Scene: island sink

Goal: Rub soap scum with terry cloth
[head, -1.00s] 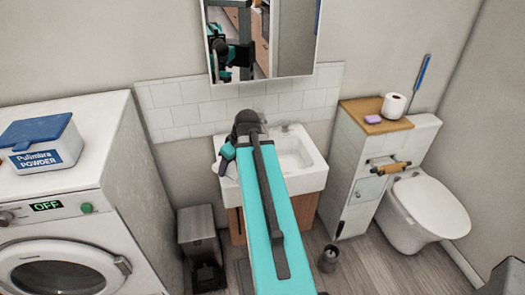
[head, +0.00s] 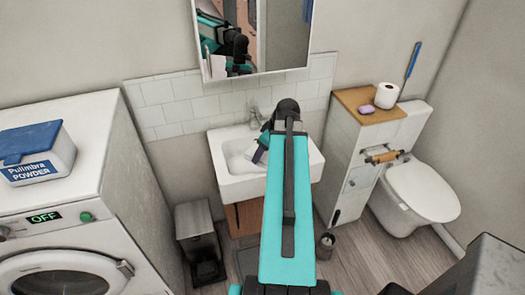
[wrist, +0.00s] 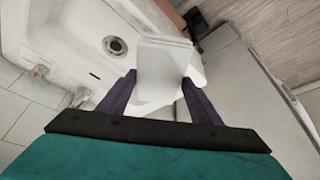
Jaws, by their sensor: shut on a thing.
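My gripper (wrist: 159,80) is shut on a white terry cloth (wrist: 164,58), which sits between the two dark fingers in the wrist view. The cloth looks like a flat, folded piece. In the head view my gripper (head: 262,150) is over the left part of the white sink (head: 240,188), partly hidden by my arm. The sink also shows in the wrist view (wrist: 72,22), with its round drain (wrist: 115,45) beside the cloth. I cannot tell whether the cloth touches the sink. I cannot make out the soap scum clearly.
A faucet (head: 253,115) stands at the sink's back. A mirror (head: 262,35) hangs above. A washing machine (head: 60,225) with a powder box (head: 38,150) is at left. A cabinet (head: 350,150) and toilet (head: 425,190) are at right. A bin (head: 197,235) stands on the floor.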

